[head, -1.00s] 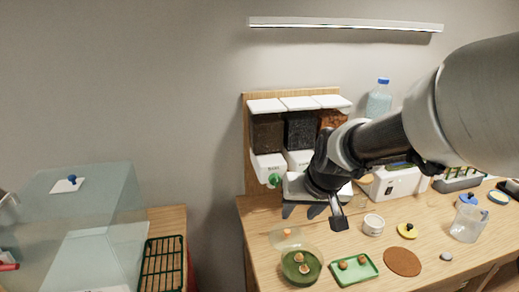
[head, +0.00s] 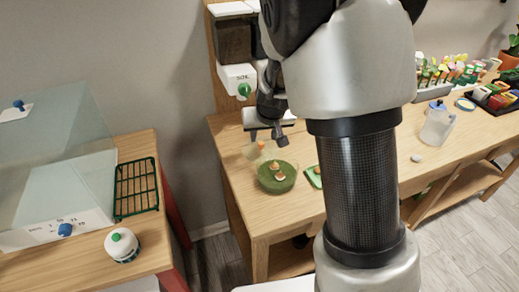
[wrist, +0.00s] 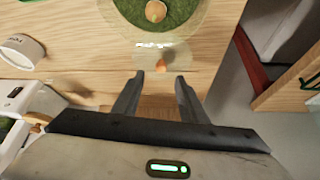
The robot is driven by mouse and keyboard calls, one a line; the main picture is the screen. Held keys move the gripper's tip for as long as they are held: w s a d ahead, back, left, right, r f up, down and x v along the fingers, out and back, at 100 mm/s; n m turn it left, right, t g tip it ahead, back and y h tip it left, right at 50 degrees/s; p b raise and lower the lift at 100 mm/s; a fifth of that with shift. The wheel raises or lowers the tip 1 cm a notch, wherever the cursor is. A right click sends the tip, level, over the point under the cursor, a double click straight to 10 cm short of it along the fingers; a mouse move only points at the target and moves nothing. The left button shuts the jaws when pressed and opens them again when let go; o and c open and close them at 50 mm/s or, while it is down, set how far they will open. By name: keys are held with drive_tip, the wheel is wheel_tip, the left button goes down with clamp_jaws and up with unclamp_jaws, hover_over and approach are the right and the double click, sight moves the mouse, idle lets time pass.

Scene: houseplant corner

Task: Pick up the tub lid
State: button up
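The tub lid is a clear, flat disc with an orange knob (head: 261,145), lying on the bench beside a clear tub (head: 287,186) with green filling and small brown pieces. In the wrist view the lid's knob (wrist: 161,68) shows between and slightly past the fingertips, and the tub (wrist: 187,18) is beyond it. My gripper (head: 266,136) is just above the lid in the head view. In the wrist view my gripper (wrist: 160,79) has its fingers apart with nothing held. The exact height above the knob is hard to tell.
A dispenser (head: 237,76) with a green knob stands behind my gripper. A green tray (head: 314,176) is right of the tub, partly hidden by my arm. A white cup (wrist: 22,50) is at the left in the wrist view. A green rack (head: 136,188) lies on the left table.

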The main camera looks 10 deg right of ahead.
sight(261, 143)
drive_tip(key=shift+b+x, duration=0.8)
drive_tip(key=shift+x, duration=2.2)
drive_tip(key=shift+s, duration=0.1)
clamp_jaws()
